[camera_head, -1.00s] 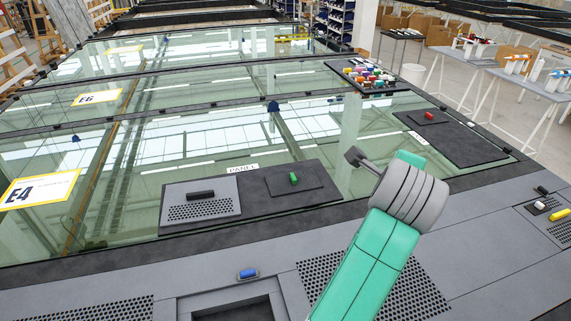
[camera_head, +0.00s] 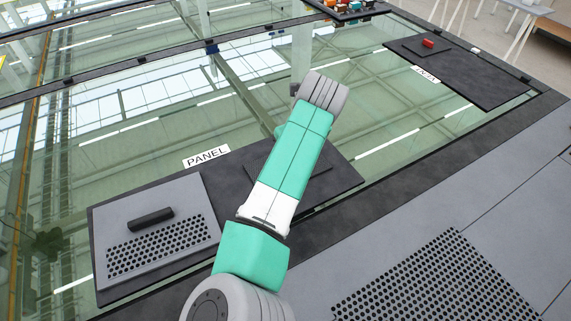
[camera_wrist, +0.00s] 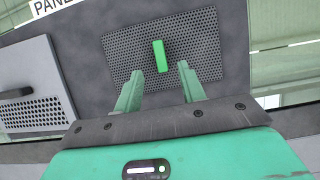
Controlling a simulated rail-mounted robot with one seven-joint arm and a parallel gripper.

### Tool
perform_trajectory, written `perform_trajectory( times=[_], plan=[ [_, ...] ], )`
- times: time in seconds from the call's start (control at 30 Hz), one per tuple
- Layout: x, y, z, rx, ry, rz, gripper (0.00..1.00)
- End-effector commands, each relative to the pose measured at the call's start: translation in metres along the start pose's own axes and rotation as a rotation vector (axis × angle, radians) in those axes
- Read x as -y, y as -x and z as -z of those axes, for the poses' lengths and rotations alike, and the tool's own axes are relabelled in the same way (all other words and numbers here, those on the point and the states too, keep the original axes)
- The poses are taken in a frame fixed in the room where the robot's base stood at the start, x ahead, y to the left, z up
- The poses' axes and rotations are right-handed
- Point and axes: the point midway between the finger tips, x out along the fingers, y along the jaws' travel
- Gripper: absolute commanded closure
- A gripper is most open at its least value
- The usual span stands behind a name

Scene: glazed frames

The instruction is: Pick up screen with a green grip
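The screen with the green grip is a dark perforated plate (camera_wrist: 205,45) on the black panel in the wrist view. Its green grip (camera_wrist: 160,54) stands up from its middle. My gripper (camera_wrist: 160,70) is open, with one finger to the left and one to the right. The grip appears in line with the gap, just beyond the fingertips, and no contact shows. In the head view, my arm hides the green grip and most of this screen; a dark edge of the plate (camera_head: 320,170) shows beside the arm.
A lighter grey perforated screen with a black grip (camera_head: 151,217) lies to the left on the same black panel (camera_head: 345,176). A red grip (camera_head: 428,42) is on another black panel at the upper right. Glass surrounds the panels.

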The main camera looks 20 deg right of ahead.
Motion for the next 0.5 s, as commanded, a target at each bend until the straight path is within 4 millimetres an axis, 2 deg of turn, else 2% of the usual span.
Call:
perform_trajectory(
  times=[0.13, 0.3, 0.5],
  plan=[
    [0.0, -0.011, 0.001, 0.001, 0.0, 0.001, 0.6],
    [0.0, -0.043, 0.001, 0.0, 0.002, -0.001, 0.6],
    [0.0, -0.056, 0.0, 0.001, 0.0, 0.001, 0.6]
  ],
)
